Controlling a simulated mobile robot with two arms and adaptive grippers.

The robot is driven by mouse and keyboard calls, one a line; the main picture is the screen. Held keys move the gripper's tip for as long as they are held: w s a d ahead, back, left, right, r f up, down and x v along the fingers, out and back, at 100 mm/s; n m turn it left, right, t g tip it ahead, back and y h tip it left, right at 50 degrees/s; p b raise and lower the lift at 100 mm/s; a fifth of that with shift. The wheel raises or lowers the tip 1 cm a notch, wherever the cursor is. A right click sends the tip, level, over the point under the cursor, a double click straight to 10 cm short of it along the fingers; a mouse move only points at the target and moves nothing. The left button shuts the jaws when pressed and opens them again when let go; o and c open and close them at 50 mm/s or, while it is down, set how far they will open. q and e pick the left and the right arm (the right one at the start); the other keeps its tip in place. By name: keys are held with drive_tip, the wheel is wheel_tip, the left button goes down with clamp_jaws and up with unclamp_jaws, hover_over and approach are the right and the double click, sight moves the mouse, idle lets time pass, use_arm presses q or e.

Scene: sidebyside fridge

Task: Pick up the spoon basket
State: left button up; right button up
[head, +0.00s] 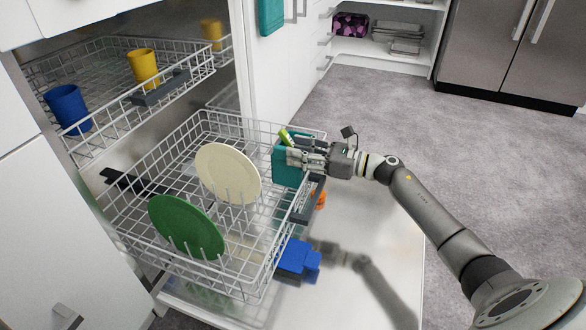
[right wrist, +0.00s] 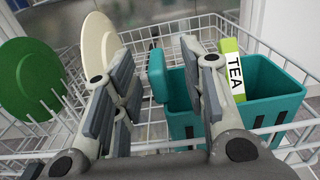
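The teal spoon basket (head: 284,172) stands at the right side of the pulled-out lower dishwasher rack (head: 160,165). It also shows in the right wrist view (right wrist: 275,85), with slots in its wall and a green and white box marked TEA (right wrist: 233,72) standing in it. My right gripper (head: 296,158) is at the basket's top edge, reaching in from the right. In the right wrist view its fingers (right wrist: 160,85) are apart, with the basket's left end showing between them. The right finger overlaps the basket in view; I cannot tell whether it touches. My left gripper is not in view.
A cream plate (head: 228,172) and a green plate (head: 185,226) stand in the lower rack. The upper rack holds a blue cup (head: 67,108) and a yellow cup (head: 143,68). A blue shape (head: 297,259) shows on the open door. Grey floor (head: 400,110) is clear behind my arm.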

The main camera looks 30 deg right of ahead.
sight(285, 147)
drive_tip(key=b+x, duration=0.1)
drive_tip(key=x, duration=0.2)
drive_tip(key=shift+w+a+f+b, duration=0.1)
drive_tip(key=shift+w+a+b, duration=0.05)
drive_tip(key=shift+a+b, duration=0.2)
drive_tip(key=shift+w+a, duration=0.15)
drive_tip(key=shift+w, duration=0.05)
clamp_jaws()
